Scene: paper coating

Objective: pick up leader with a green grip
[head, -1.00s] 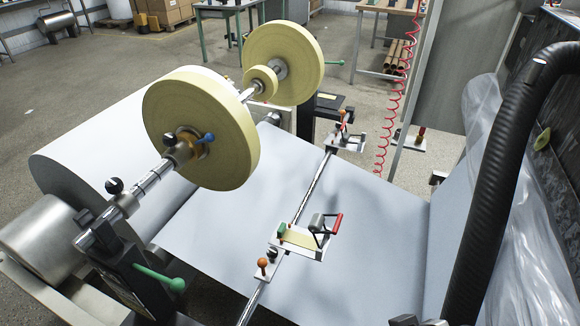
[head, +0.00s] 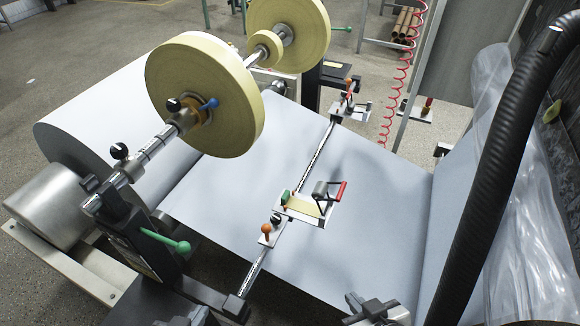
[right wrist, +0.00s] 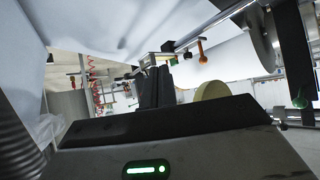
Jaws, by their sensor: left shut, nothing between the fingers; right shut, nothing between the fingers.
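A small metal carriage (head: 308,208) with a yellowish strip sits on the chrome cross rail above the white paper. A short green grip (head: 285,196) stands on its left end, and a red-handled lever (head: 341,191) is on its right. The carriage also shows in the right wrist view (right wrist: 160,55), ahead of my fingers. My right gripper (head: 355,300) is shut and empty, below and right of the carriage. Its dark fingers (right wrist: 157,86) also show in the right wrist view.
An orange knob (head: 266,229) stands on the rail beside the carriage. A second carriage (head: 350,108) sits at the rail's far end. Yellow tape rolls (head: 205,100) hang on a shaft at left. A green-knobbed lever (head: 165,240) sticks out below. A black hose (head: 480,180) rises at right.

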